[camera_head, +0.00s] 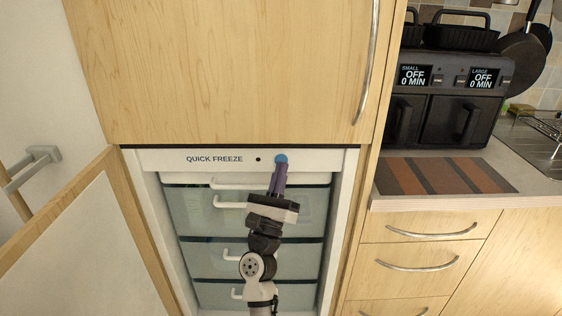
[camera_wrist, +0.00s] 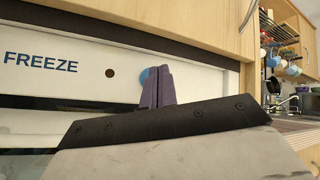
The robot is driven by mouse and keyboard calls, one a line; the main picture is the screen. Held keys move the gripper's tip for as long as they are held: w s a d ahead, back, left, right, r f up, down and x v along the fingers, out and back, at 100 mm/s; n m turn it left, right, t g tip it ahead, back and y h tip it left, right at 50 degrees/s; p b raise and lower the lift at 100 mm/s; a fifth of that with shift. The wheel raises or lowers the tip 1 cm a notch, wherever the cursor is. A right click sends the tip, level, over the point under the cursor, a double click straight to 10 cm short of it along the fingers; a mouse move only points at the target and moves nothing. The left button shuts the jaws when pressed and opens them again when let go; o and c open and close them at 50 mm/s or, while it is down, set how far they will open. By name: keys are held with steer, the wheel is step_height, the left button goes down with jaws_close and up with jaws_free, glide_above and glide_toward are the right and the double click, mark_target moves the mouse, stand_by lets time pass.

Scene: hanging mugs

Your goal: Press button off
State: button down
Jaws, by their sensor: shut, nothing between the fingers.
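A round blue button (camera_head: 281,158) sits on the white panel (camera_head: 170,160) labelled "QUICK FREEZE", at the top of the open freezer. A small dark dot (camera_head: 258,159) lies just left of it. My gripper (camera_head: 279,167) is shut and empty, its purple fingertips at the button's lower edge. In the wrist view the gripper (camera_wrist: 158,75) covers the right part of the blue button (camera_wrist: 146,76). I cannot tell whether the fingertips touch it. The dark dot (camera_wrist: 109,73) shows clear of the fingers there.
Freezer drawers (camera_head: 200,215) with white handles lie below the panel. The open freezer door (camera_head: 85,240) stands at the left. A wooden cabinet door (camera_head: 230,70) is above. At the right are a counter with a striped mat (camera_head: 440,175) and a black double air fryer (camera_head: 445,120).

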steer(key=s, duration=0.6)
steer(key=shift+p, duration=0.4)
